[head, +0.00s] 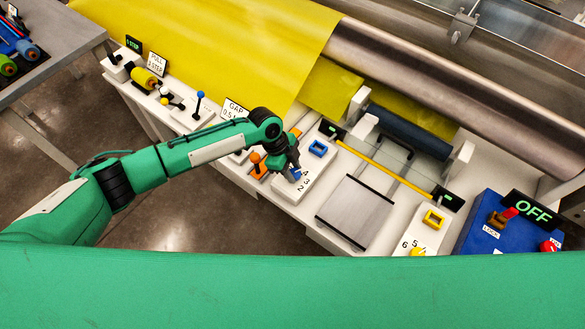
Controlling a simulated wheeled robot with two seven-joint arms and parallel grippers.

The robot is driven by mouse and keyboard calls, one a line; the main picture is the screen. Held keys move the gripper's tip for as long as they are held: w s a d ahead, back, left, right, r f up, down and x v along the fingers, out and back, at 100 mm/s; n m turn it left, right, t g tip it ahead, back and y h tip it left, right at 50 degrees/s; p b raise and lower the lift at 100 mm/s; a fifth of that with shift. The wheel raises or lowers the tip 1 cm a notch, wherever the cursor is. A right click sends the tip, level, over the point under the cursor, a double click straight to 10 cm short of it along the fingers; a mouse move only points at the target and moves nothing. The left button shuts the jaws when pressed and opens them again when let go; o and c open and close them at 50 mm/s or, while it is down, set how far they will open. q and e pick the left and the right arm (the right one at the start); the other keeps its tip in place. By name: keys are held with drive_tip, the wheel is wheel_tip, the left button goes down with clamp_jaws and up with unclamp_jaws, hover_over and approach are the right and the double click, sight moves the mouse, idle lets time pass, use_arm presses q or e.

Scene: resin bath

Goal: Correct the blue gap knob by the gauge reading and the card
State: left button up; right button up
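The green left arm reaches in from the left, and my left gripper (293,168) points down at the white dial block (287,190) marked 4, 3, 2. A small blue part of the gap knob (298,174) shows at the fingertips; the gripper hides the rest. I cannot tell whether the fingers are closed on it. The white GAP card (234,108) stands behind the arm, its lower text partly covered. A small black display (331,130) with a green reading stands beyond the block, too small to read. My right gripper is not in view.
A blue square frame (318,148) sits behind the dial block. An orange knob (257,167) stands left of the gripper. A yellow knob (417,252) and yellow frame (433,218) are at the right. A blue box (478,236) there has a display reading OFF.

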use_arm(q)
drive_tip(key=shift+c, duration=1)
drive_tip(key=n+p, duration=0.1)
drive_tip(key=n+t+p, duration=0.1)
drive_tip(key=n+p, duration=0.1)
drive_tip(key=n, duration=0.1)
drive_tip(key=shift+s+r+t+p, duration=0.2)
drive_tip(key=shift+r+t+p, duration=0.05)
drive_tip(key=shift+t+p, duration=0.1)
drive_tip(key=n+t+p, duration=0.1)
drive_tip(key=n+p, duration=0.2)
drive_tip(key=n+t+p, duration=0.1)
drive_tip(key=n+p, duration=0.1)
drive_tip(key=n, duration=0.1)
drive_tip(key=shift+s+p, duration=0.2)
drive_tip(key=shift+p, duration=0.2)
drive_tip(key=n+t+y+p, duration=0.1)
drive_tip(key=n+p, duration=0.2)
drive_tip(key=n, duration=0.1)
drive_tip(key=shift+d, duration=0.15)
drive_tip(key=shift+f+n+t+y+p, duration=0.1)
drive_tip(key=shift+n+t+y+p, duration=0.35)
drive_tip(key=shift+n, duration=0.5)
drive_tip(key=shift+f+n+t+y+p, duration=0.1)
drive_tip(key=shift+n+y+p, duration=0.15)
drive_tip(key=shift+n+p, duration=0.5)
drive_tip(key=shift+n, duration=0.4)
